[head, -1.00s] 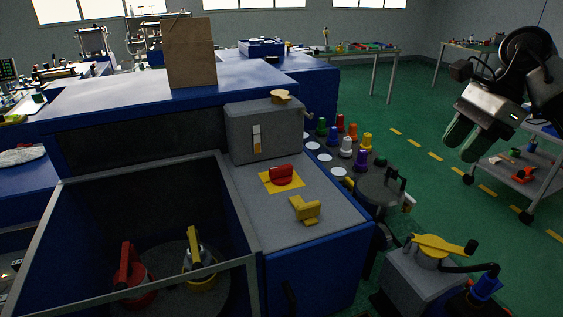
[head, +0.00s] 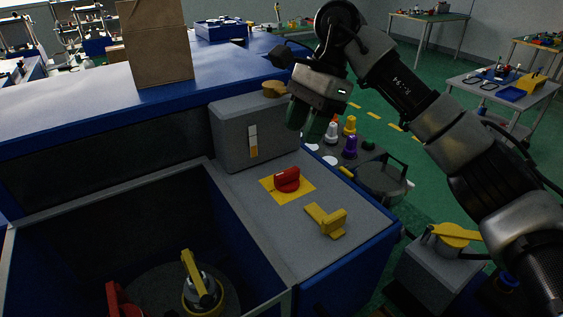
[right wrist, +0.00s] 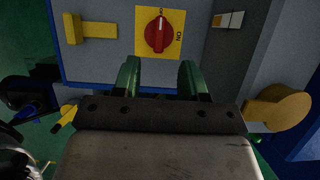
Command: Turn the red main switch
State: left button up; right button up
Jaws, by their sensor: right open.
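The red main switch (head: 287,179) is a red knob on a yellow square plate (head: 269,184) on the grey top of the blue cabinet. It also shows in the right wrist view (right wrist: 159,34), with "ON" lettered on the plate. My right gripper (head: 308,122) is above the cabinet's right side, beyond the switch and apart from it. In the right wrist view its two green fingers (right wrist: 160,75) are spread and empty, with the knob ahead between them. My left gripper is not in view.
A yellow lever (head: 327,219) stands in front of the switch. A grey box (head: 235,135) with a tan knob (head: 274,89) stands behind it. An open-framed bay lies to the left, holding a red handle (head: 118,300) and a yellow one (head: 192,270). Coloured buttons sit at the right.

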aim_at(288, 171)
jog(key=p+x, duration=0.1)
jog(key=x, duration=0.7)
jog(key=shift+f, duration=0.25)
grip_shut()
